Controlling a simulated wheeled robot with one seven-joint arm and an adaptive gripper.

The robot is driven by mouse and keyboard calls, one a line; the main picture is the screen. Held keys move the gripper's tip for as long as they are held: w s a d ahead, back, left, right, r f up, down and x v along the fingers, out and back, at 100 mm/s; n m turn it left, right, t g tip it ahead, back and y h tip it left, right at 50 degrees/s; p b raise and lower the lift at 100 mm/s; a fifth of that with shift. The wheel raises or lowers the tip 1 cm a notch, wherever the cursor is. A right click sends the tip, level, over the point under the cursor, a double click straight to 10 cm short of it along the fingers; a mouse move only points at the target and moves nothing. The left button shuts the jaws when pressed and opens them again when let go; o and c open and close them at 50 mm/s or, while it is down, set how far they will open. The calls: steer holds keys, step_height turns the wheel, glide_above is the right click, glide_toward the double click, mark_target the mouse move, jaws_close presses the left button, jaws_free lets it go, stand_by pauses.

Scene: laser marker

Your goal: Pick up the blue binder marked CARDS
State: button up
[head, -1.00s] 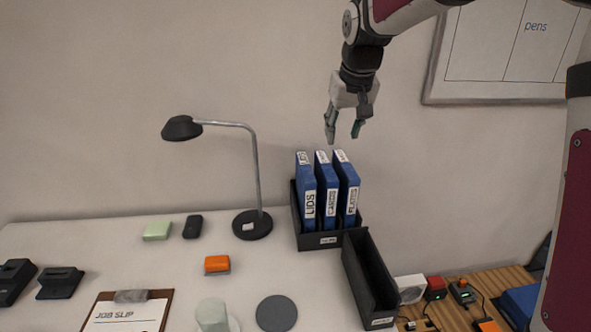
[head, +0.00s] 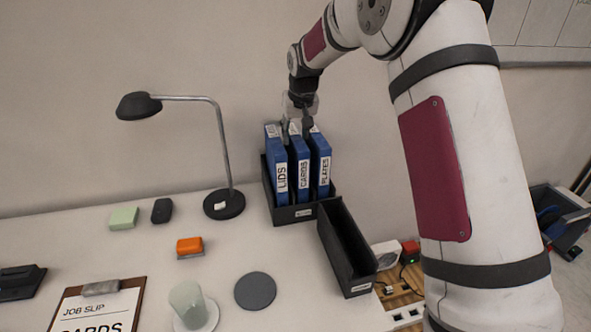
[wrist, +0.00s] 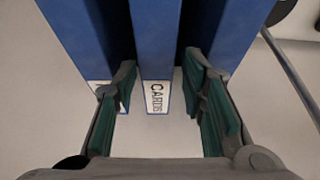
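The blue binder marked CARDS (head: 303,171) stands upright in a black holder (head: 296,213), between the LIDS binder (head: 279,178) and the PLATES binder (head: 322,163). My gripper (head: 298,128) is at the top of the binders, over the CARDS one. In the wrist view my gripper (wrist: 160,105) is open, with one green-padded finger on each side of the CARDS binder (wrist: 157,50). Gaps show between the pads and this binder. The fingers lie near the neighbouring binders; whether they touch these I cannot tell.
An empty black holder (head: 338,262) stands in front of the binder holder. A desk lamp (head: 222,204) is to the left. A clipboard with a job slip reading CARDS (head: 97,312) lies at the front left. The wall is close behind the binders.

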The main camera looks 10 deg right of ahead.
steer(key=shift+x, duration=2.7)
steer(key=shift+s+d, duration=0.1)
steer(key=shift+d, duration=0.05)
steer(key=shift+f, duration=0.3)
jaws_close()
